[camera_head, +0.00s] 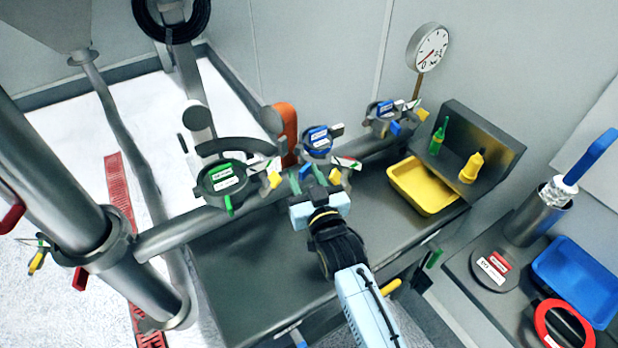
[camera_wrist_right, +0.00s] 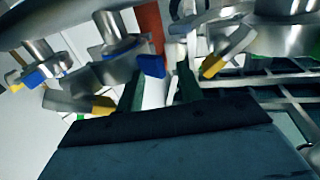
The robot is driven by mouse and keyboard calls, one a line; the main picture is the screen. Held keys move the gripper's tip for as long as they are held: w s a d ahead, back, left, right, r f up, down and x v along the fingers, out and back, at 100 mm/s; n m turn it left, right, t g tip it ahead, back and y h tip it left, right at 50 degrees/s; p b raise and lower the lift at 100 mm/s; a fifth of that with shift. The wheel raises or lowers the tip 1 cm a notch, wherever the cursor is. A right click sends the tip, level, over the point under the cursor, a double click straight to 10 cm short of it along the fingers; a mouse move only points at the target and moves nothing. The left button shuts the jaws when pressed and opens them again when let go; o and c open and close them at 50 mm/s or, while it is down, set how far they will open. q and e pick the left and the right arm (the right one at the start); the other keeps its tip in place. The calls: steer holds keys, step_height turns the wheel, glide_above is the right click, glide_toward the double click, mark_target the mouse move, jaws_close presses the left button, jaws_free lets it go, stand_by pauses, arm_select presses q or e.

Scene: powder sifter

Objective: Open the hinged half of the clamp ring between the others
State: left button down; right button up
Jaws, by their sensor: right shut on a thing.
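Three clamp rings sit along a steel pipe in the head view: a green-labelled one (camera_head: 222,179) at left, a blue-labelled middle one (camera_head: 317,143), and another blue-labelled one (camera_head: 384,112) farther right. My right gripper (camera_head: 315,178) is at the near side of the middle ring, its fingers on either side of that ring's blue tab (camera_wrist_right: 152,65) and shut on it. Yellow-tipped levers (camera_wrist_right: 103,105) hang close by. The gripper hides part of the middle ring, so I cannot tell how far its hinged half stands open. My left gripper is not in view.
A steel bench holds a yellow tray (camera_head: 425,192), with a green bottle (camera_head: 438,138) and a yellow bottle (camera_head: 471,167) on a rack behind. A gauge (camera_head: 428,47) stands at the back. A blue tray (camera_head: 570,282) is at right.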

steer(key=shift+w+a+r, duration=0.1)
steer(key=shift+a+r, duration=0.1)
steer(key=shift+r, duration=0.15)
steer(key=shift+s+d+f, duration=0.2)
steer(key=shift+s+f, duration=0.05)
steer(key=shift+s, duration=0.25)
steer(key=v, duration=1.2)
steer(key=shift+s+d, duration=0.25)
